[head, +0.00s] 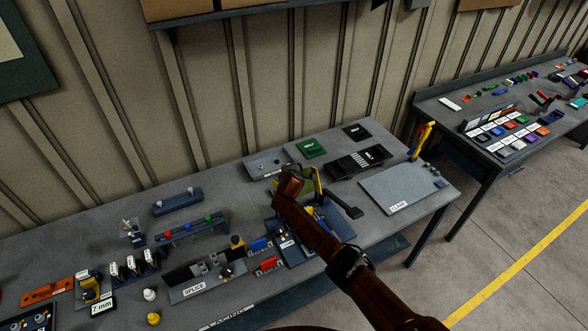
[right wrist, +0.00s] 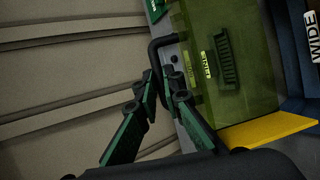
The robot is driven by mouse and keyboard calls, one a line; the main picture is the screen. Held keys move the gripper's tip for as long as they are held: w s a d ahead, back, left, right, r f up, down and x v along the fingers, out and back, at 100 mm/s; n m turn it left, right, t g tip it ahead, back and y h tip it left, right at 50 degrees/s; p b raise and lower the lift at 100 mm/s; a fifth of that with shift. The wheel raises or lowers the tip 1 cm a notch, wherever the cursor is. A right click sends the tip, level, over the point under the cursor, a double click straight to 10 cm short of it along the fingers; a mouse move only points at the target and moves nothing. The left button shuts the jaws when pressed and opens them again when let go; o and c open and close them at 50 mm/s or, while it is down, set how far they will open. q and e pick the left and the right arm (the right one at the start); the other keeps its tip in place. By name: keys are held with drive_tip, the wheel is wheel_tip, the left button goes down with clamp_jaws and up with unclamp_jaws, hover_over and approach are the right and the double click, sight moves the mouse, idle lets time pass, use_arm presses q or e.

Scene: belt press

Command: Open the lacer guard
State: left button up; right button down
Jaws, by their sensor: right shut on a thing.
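The lacer guard (right wrist: 240,90) is a see-through yellow-green panel with a small label and a dark slotted patch, filling the right half of the right wrist view. A black bar handle (right wrist: 160,43) stands out from its left edge. My right gripper (right wrist: 165,82) has its green fingers closed on this handle. In the head view, my right arm reaches in from the lower right and its gripper (head: 290,183) covers part of the guard (head: 309,184). The blue lacer base (head: 290,246) sits below it, partly hidden by my arm. My left gripper is not in view.
A grey splice fixture (head: 205,285) and red and blue small parts lie left of the lacer. A grey clamp plate (head: 400,195) and black trays (head: 358,162) lie to the right. A ribbed wall (head: 230,80) stands close behind the bench.

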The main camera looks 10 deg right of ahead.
drive_tip(key=shift+w+r, duration=0.35)
drive_tip(key=shift+r, duration=0.5)
drive_tip(key=c, duration=2.2)
unclamp_jaws()
drive_tip(key=shift+o, duration=0.8)
drive_tip(key=shift+s+f, duration=0.15)
drive_tip(key=shift+f, duration=0.2)
drive_tip(key=shift+s, duration=0.1)
drive_tip(key=shift+s+a, duration=0.1)
drive_tip(key=v, duration=1.1)
drive_tip(key=shift+s+r, duration=0.2)
drive_tip(key=shift+s, duration=0.15)
